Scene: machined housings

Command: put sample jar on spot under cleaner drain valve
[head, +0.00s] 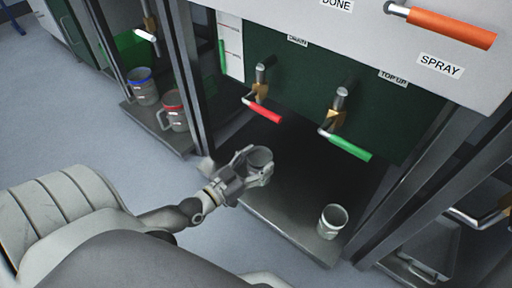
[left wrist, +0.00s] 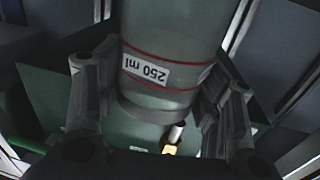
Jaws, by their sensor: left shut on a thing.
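My left gripper (head: 258,168) is shut on a grey sample jar (head: 261,157), held over the front edge of the dark shelf (head: 290,190). In the left wrist view the jar (left wrist: 170,75) shows a "250 ml" label and red lines between the fingers (left wrist: 160,110). The drain valve (head: 261,90), a brass valve with a red handle below the DRAIN label, is on the green panel beyond the jar. No marked spot can be made out on the shelf below it. My right gripper is not in view.
A second grey cup (head: 332,221) stands at the shelf's front right. A green-handled valve (head: 340,125) is below the TOP UP label. Dark posts (head: 190,70) flank the bay. Blue- and red-rimmed cups (head: 143,88) (head: 174,110) stand in the left bay. The shelf's middle is clear.

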